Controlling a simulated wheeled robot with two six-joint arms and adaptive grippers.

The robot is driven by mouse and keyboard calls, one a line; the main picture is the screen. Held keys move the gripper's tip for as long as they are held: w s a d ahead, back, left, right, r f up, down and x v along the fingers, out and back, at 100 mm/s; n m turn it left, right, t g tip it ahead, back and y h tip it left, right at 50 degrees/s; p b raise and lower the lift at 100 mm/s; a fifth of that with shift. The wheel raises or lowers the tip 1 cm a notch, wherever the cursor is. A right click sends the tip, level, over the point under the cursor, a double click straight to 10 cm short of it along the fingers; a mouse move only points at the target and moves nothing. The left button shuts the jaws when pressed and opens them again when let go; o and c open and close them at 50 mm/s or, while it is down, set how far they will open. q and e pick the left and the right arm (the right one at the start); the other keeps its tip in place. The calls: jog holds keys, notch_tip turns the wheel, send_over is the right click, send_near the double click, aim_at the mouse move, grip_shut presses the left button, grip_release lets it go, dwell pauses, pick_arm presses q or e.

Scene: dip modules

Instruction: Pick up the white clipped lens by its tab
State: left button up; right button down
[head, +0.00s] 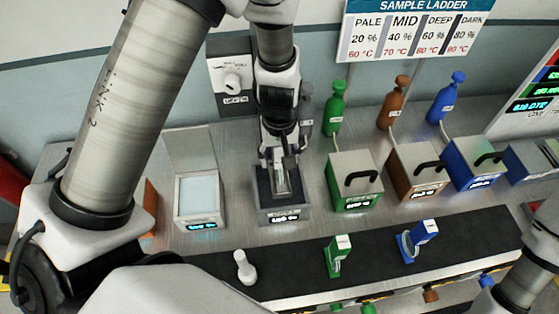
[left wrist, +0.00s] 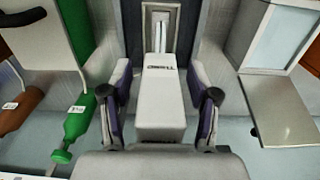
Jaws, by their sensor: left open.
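The white clipped lens shows in the left wrist view as a white block-like tab (left wrist: 160,110) with dark lettering. A pale clear part stands beyond it in a dark slot. In the head view its pale lower part (head: 281,182) shows below my left gripper (head: 281,158), over a grey box with a dark inside (head: 283,214). My left gripper (left wrist: 160,95) is open, with one dark-padded finger on each side of the tab. Small gaps seem to show between pads and tab; contact is hard to tell. My right gripper is out of view.
Green (head: 355,180), brown (head: 417,172) and blue (head: 472,163) handled boxes stand to the right, with bottles behind. An open-lidded box (head: 199,200) stands left. On the dark strip (head: 290,258) are a white peg (head: 244,268), a green clip (head: 337,256) and a blue clip (head: 416,241).

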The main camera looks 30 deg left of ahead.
pick_arm(q)
jog(key=shift+w+a+f, duration=0.15)
jog(key=shift+w+f, duration=0.1)
jog(key=shift+f, duration=0.1)
jog(key=shift+s+d+r, duration=0.15)
jog(key=shift+s+d, duration=0.05)
jog(key=shift+s, duration=0.15)
grip_shut()
jog(key=shift+w, duration=0.1)
jog(key=shift+r, duration=0.1)
